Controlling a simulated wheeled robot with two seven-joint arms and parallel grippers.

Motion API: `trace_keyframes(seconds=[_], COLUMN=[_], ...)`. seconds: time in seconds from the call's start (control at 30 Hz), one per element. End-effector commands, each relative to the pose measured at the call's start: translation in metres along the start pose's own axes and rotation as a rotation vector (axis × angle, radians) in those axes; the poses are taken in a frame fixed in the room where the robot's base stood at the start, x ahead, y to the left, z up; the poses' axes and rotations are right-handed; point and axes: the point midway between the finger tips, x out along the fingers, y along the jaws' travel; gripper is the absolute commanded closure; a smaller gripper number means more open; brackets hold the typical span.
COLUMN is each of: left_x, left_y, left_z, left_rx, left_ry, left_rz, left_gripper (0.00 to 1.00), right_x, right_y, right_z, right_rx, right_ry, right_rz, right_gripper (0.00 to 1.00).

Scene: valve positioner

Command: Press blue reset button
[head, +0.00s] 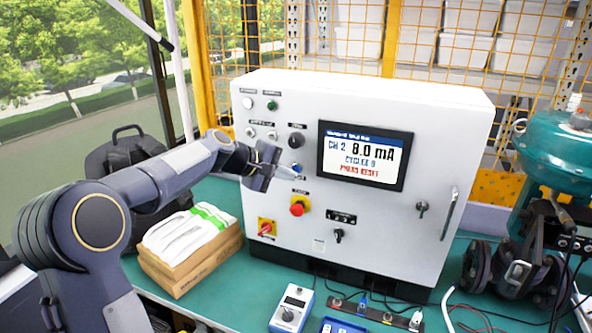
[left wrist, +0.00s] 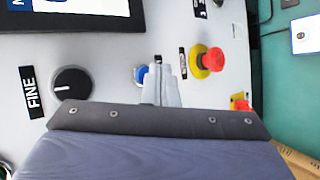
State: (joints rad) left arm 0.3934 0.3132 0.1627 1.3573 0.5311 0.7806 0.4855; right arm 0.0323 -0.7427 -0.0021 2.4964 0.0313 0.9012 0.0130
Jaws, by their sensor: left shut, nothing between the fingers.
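The blue reset button (left wrist: 140,75) sits on the white control cabinet (head: 400,245), below a black knob (head: 296,140). In the head view it is mostly hidden by my left gripper (head: 292,176). My left gripper is shut and empty, its fingertips pointing at the panel close to the button. In the left wrist view the closed fingers (left wrist: 166,82) overlap the button's right edge; I cannot tell whether they touch it. The cabinet's screen (head: 362,158) reads CH 2, 8.0 mA, CYCLES 0 and PRESS RESET. My right gripper is not in view.
A red emergency button (head: 297,208) on a yellow plate and a red-yellow rotary switch (head: 267,227) are below. Boxes with gloves (head: 190,245) stand left of the cabinet.

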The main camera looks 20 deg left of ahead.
Motion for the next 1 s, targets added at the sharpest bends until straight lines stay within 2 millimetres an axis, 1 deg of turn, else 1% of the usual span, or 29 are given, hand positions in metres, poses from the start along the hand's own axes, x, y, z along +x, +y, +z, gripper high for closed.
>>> trace_keyframes(seconds=[0.47, 0.7, 1.0], left_x=[0.0002, 0.0047, 0.0059], left_y=[0.0003, 0.0047, 0.0044], left_z=[-0.0002, -0.0035, -0.0043], left_rx=[0.0, 0.0, 0.0], left_ry=[0.0, -0.001, 0.0], left_rz=[0.0, 0.0, 0.0], left_gripper=[1.0, 1.0, 1.0], right_x=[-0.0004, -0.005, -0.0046], right_y=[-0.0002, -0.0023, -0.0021], right_z=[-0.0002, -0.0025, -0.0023], right_rx=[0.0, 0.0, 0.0], right_ry=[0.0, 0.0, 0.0], right_rz=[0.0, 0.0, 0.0], right_gripper=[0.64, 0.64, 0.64])
